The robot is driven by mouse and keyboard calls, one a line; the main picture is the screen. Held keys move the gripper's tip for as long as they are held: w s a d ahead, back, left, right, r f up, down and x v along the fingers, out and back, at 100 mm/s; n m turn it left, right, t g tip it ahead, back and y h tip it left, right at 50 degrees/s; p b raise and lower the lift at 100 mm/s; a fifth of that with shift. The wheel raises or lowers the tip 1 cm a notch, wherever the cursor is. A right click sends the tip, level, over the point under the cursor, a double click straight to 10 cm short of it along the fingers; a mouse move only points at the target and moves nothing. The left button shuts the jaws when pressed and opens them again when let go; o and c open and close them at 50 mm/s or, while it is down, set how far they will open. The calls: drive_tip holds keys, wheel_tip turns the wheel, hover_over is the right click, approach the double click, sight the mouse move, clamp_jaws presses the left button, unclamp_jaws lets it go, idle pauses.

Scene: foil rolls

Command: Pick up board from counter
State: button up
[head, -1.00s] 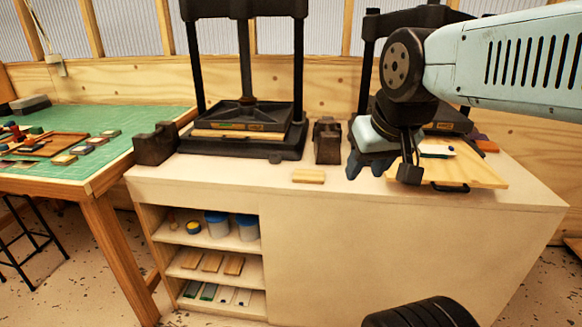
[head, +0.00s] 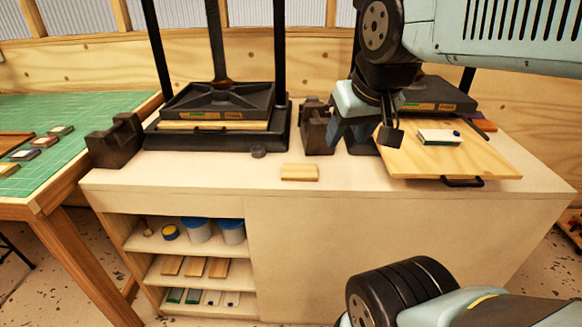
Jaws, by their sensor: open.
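A small, pale wooden board (head: 299,172) lies flat on the white counter (head: 345,184), near its front edge. My gripper (head: 348,144) is in the head view, above the counter and to the right of the small board. It is open, its blue-grey fingers point down, and it is apart from that board. A larger wooden board (head: 480,158) with a black handle lies to the right of my gripper, in front of the right press. A white block (head: 438,137) with a dark blue end lies on it. My wrist hides part of the larger board's left side.
A black press (head: 218,100) stands on the counter's left, and a second press (head: 440,95) is behind my arm. Dark blocks (head: 116,141) and (head: 317,128) stand beside the left press. A green-topped table (head: 80,120) is at left. Shelves below hold tubs (head: 198,229) and wooden pieces.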

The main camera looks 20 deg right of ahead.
drive_tip(key=shift+o, duration=0.7)
drive_tip(key=shift+w, duration=0.25)
drive_tip(key=o, duration=0.8)
drive_tip(key=w+m+g, duration=0.1)
drive_tip(key=w+m, duration=0.2)
drive_tip(key=w, duration=0.1)
drive_tip(key=w+f+m, duration=0.1)
drive_tip(key=w+m, duration=0.2)
drive_tip(key=w, duration=0.1)
drive_tip(key=w+m+g, duration=0.1)
drive_tip(key=w+m, duration=0.2)
drive_tip(key=w, duration=0.1)
drive_tip(key=shift+w+d+f+m+g, duration=0.1)
drive_tip(key=shift+d+f+m+g, duration=0.1)
drive_tip(key=shift+d+m+g, duration=0.15)
drive_tip(key=m+g, duration=0.3)
drive_tip(key=m, duration=0.9)
hover_over(299, 170)
drive_tip(key=f, duration=1.9)
drive_tip(key=shift+d, duration=0.4)
drive_tip(key=shift+a+f, duration=0.2)
drive_tip(key=shift+f, duration=1.2)
drive_tip(key=shift+a+f, duration=0.15)
drive_tip(key=shift+f, duration=1.2)
